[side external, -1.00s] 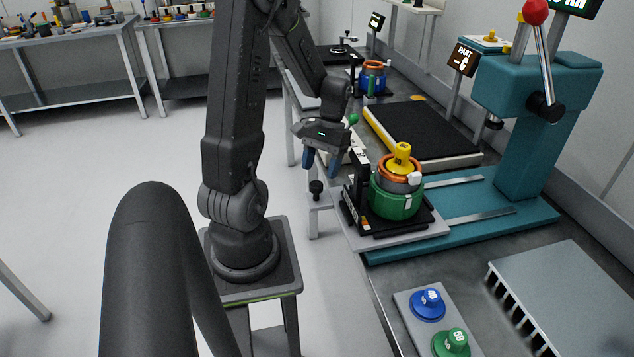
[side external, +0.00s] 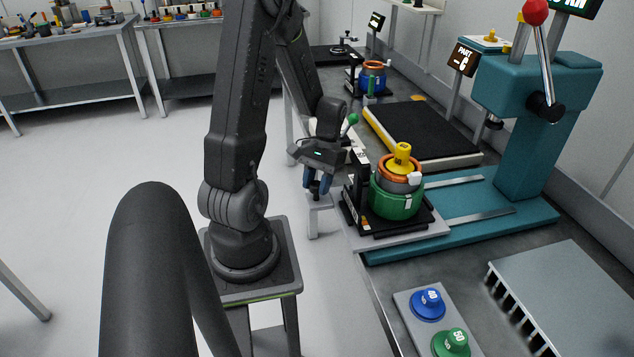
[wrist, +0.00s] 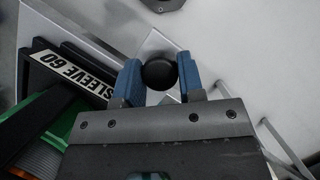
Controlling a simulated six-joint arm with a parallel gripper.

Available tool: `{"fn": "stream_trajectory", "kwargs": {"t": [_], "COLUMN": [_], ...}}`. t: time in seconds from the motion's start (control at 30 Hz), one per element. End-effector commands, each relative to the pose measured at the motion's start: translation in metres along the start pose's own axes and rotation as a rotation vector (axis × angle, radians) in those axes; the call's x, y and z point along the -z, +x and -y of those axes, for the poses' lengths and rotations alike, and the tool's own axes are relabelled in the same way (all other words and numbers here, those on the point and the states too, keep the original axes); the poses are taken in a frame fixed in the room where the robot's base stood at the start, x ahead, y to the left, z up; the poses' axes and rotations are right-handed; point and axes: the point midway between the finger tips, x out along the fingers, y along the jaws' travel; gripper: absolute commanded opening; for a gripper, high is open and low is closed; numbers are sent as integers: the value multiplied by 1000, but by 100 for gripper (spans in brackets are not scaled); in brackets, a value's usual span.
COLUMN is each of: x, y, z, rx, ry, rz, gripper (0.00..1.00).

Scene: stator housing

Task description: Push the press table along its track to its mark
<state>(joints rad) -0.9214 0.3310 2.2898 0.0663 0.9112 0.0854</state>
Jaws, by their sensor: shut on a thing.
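The press table (side external: 425,229) is a light grey sliding plate at the front of the teal press base. It carries a black fixture with a green housing (side external: 396,200), copper windings and a yellow top piece. A black round knob (wrist: 159,74) sticks up at the table's outer end, on the left in the side view. My gripper (side external: 317,190) is down at this knob, with its blue fingers shut on it. In the wrist view the fingers (wrist: 160,80) lie on either side of the knob. In the side view the fingers mostly hide the knob.
The teal press (side external: 540,130) stands behind the table, with two metal track strips (side external: 480,213) leading toward it. A black-topped conveyor (side external: 420,130) lies beyond. A black plate labelled SLEEVE 60 (wrist: 70,72) stands close beside my fingers.

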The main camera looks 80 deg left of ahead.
Motion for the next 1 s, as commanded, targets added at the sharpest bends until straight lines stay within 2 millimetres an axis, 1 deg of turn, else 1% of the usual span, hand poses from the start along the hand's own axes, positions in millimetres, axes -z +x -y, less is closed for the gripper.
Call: {"fn": "stream_trajectory", "kwargs": {"t": [0.03, 0.3, 0.53, 0.67, 0.77, 0.87, 1.0], "x": [0, 0, 2, 9, 19, 32, 56], "y": [0, 0, -1, -4, -8, -14, -23], "z": [0, 0, -2, -10, -21, -36, -61], "rx": [0, 0, 0, 0, 0, 0, 0], "ry": [0, 0, 1, 4, 4, 5, 6], "rz": [0, 0, 0, 0, -2, -1, -3], "gripper": [25, 0, 0, 0, 0, 0, 0]}}
